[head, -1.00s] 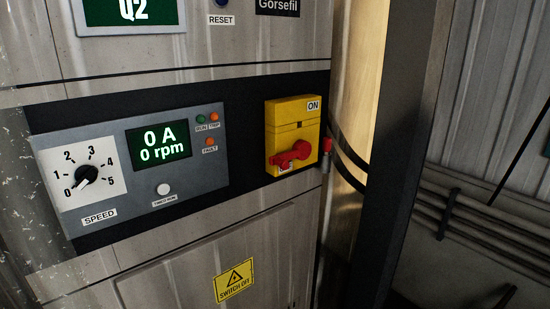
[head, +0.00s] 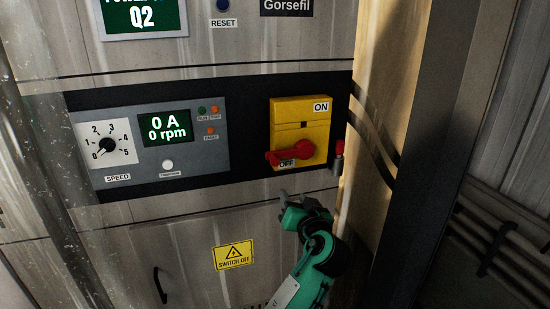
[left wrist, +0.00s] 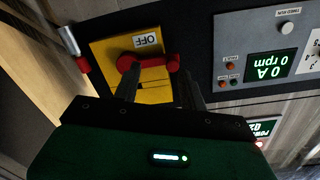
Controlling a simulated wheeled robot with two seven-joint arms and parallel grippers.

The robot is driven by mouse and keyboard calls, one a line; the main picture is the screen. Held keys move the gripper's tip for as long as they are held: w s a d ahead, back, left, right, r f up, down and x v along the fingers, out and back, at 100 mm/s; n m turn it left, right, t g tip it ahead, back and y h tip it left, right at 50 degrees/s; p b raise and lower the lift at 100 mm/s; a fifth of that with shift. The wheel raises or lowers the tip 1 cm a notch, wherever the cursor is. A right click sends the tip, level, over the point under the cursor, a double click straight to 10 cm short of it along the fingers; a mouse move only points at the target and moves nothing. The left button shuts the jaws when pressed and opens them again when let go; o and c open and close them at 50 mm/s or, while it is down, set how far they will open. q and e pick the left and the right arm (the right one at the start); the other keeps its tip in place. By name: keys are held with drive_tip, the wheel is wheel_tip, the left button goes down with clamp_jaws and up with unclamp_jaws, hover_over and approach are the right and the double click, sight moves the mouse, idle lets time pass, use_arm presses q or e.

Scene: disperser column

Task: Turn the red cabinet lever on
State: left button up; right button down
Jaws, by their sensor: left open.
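The red cabinet lever (head: 283,155) sits on a yellow switch plate (head: 320,132) in the black panel band. It lies roughly sideways next to the OFF label (head: 286,163); the ON label (head: 320,107) is at the plate's upper right. My left gripper (head: 287,197) is just below the switch plate. In the left wrist view the red lever (left wrist: 130,62) appears upside down, with the open fingers of my left gripper (left wrist: 160,90) pointing toward it. I see nothing between the fingers, and whether they touch the lever is unclear. My right gripper is in neither view.
A small red-tipped fitting (head: 339,148) stands right of the switch, near the cabinet edge. A grey control panel (head: 215,160) with a speed dial and a display reading 0 A, 0 rpm is to the left. A yellow warning sign (head: 233,256) is below.

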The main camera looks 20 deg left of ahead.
use_arm(q)
drive_tip(key=n, duration=0.1)
approach(276, 163)
drive_tip(key=v, duration=0.3)
drive_tip(key=shift+y, duration=0.4)
drive_tip(key=p+x, duration=0.5)
drive_tip(key=x, duration=0.7)
drive_tip(key=shift+w, duration=0.4)
drive_tip(key=shift+w+a+f, duration=0.15)
drive_tip(key=shift+w+a, duration=0.05)
drive_tip(key=shift+w, duration=0.15)
clamp_jaws()
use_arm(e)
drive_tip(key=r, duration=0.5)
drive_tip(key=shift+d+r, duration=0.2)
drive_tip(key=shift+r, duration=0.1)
